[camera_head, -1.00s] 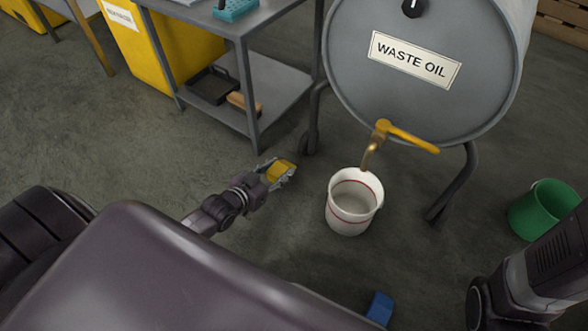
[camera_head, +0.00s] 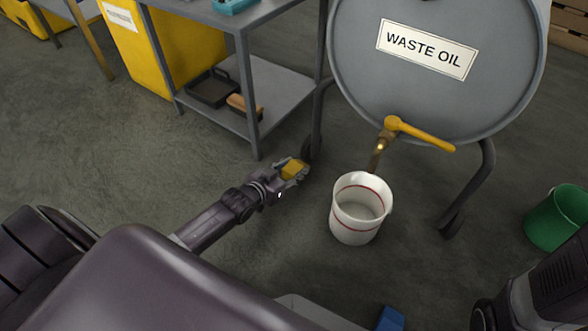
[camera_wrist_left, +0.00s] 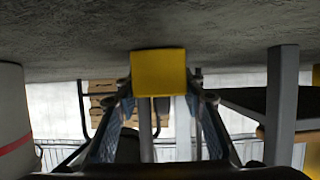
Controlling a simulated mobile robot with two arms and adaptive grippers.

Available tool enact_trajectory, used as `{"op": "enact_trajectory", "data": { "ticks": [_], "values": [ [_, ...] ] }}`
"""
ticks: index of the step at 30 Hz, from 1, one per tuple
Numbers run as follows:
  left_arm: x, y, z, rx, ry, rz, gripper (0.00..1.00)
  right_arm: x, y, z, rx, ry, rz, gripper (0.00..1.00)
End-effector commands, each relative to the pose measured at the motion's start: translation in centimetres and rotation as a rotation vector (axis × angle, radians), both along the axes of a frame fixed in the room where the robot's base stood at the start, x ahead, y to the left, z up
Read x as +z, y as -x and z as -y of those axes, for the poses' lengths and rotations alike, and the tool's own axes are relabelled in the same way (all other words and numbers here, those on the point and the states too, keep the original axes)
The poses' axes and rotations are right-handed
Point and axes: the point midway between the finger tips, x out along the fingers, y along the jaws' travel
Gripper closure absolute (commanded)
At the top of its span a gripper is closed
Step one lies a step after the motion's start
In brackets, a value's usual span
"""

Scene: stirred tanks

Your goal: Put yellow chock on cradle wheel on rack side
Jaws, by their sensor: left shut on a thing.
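My left gripper (camera_head: 295,173) is shut on the yellow chock (camera_head: 291,168), low over the floor. The left wrist view shows the yellow chock (camera_wrist_left: 158,72) between the two fingers. The cradle wheel on the rack side (camera_head: 312,150) is a dark wheel at the foot of the drum cradle's left leg, just beyond the gripper and partly hidden. In the head view the chock's tip appears close to this wheel; I cannot tell if they touch. My right arm shows at the lower right, but its gripper is out of view.
A grey drum labelled WASTE OIL (camera_head: 430,85) has a yellow-handled tap (camera_head: 420,133) above a white bucket (camera_head: 358,222), right of the gripper. A grey rack (camera_head: 247,95) stands left of the cradle. A green bucket (camera_head: 558,218) and blue object (camera_head: 391,319) are on the floor.

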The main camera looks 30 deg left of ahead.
Motion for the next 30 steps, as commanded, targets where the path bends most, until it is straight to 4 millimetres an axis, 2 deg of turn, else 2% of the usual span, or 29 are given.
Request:
{"op": "enact_trajectory", "data": {
  "ticks": [3, 4, 9, 20, 26, 30],
  "values": [
    [-0.2, 0.0, 0.0, 0.000, 0.000, 0.001, 0.91, -0.1, 0.0, 0.0, 0.000, 0.000, 0.000, 0.60],
    [-0.3, 0.0, 0.0, 0.000, 0.000, -0.001, 0.62, -0.1, 0.0, 0.0, 0.000, 0.000, 0.000, 0.60],
    [-0.3, 0.0, 0.0, 0.000, 0.000, 0.000, 0.45, -0.1, 0.0, 0.0, 0.000, 0.000, 0.000, 0.60],
    [0.3, 0.3, -0.1, 0.000, 0.000, -0.001, 0.45, 0.4, 0.0, 0.0, 0.000, 0.000, 0.000, 0.60],
    [1.7, 2.9, -0.4, 0.000, -0.001, -0.004, 0.45, 2.9, 0.0, 0.0, -0.001, 0.000, 0.000, 0.60],
    [2.8, 5.4, -0.8, 0.001, -0.002, -0.004, 0.45, 4.9, 0.0, 0.0, -0.001, 0.000, 0.000, 0.60]
  ]
}}
